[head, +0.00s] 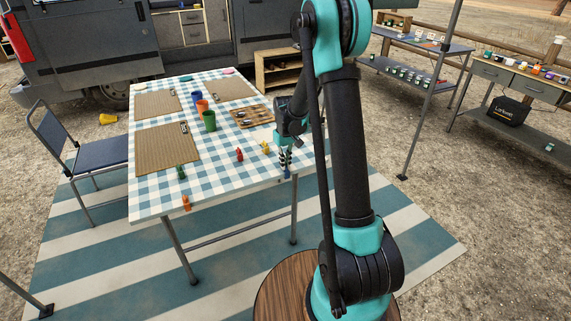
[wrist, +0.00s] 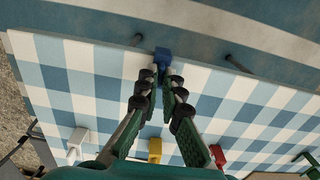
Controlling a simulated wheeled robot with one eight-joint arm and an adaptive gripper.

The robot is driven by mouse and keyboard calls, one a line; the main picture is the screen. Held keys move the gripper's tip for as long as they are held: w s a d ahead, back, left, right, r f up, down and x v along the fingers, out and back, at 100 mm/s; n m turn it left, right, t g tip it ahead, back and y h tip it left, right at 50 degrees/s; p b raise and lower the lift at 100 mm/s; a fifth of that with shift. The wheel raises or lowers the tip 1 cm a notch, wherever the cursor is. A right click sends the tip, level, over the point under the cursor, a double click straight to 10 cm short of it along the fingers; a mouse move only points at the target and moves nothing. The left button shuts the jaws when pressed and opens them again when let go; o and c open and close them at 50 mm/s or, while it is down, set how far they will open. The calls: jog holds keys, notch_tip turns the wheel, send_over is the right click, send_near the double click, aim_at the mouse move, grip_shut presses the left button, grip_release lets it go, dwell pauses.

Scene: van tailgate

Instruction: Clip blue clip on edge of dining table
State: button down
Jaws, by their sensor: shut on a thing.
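The dining table (head: 150,210) has a blue-and-white checked top, and its edge (wrist: 80,43) crosses the wrist view. My gripper (head: 285,160) is at the table's near right edge. In the wrist view my gripper (wrist: 160,80) is shut on the blue clip (wrist: 162,58), its fingertips on either side of it. The blue clip (head: 287,175) shows small below the fingers in the head view. It lies at the table edge; I cannot tell whether its jaws are around the edge.
An orange clip (head: 187,202) is at the near edge. A green clip (head: 180,171), red clip (head: 239,154) and yellow clip (head: 265,147) stand on the tabletop. Cups (head: 209,121), placemats (head: 167,149) and a wooden board (head: 251,117) lie farther back. A chair (head: 95,148) stands left.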

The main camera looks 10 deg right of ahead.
jog(key=c, duration=1.6)
grip_release()
jog(key=shift+r, duration=0.1)
notch_tip(320, 180, up, 12)
jog(key=s+d+f+m+t, duration=0.1)
jog(key=s+d, duration=0.1)
jog(key=s, duration=0.7)
jog(key=s+d+f+m+t, duration=0.1)
jog(key=s+d+f, duration=0.1)
jog(key=s, duration=0.8)
jog(key=s+d+f+m+t, duration=0.1)
jog(key=s+d+f+t, duration=0.1)
jog(key=s, duration=0.8)
jog(key=shift+d+m, duration=0.15)
jog(key=shift+m, duration=0.15)
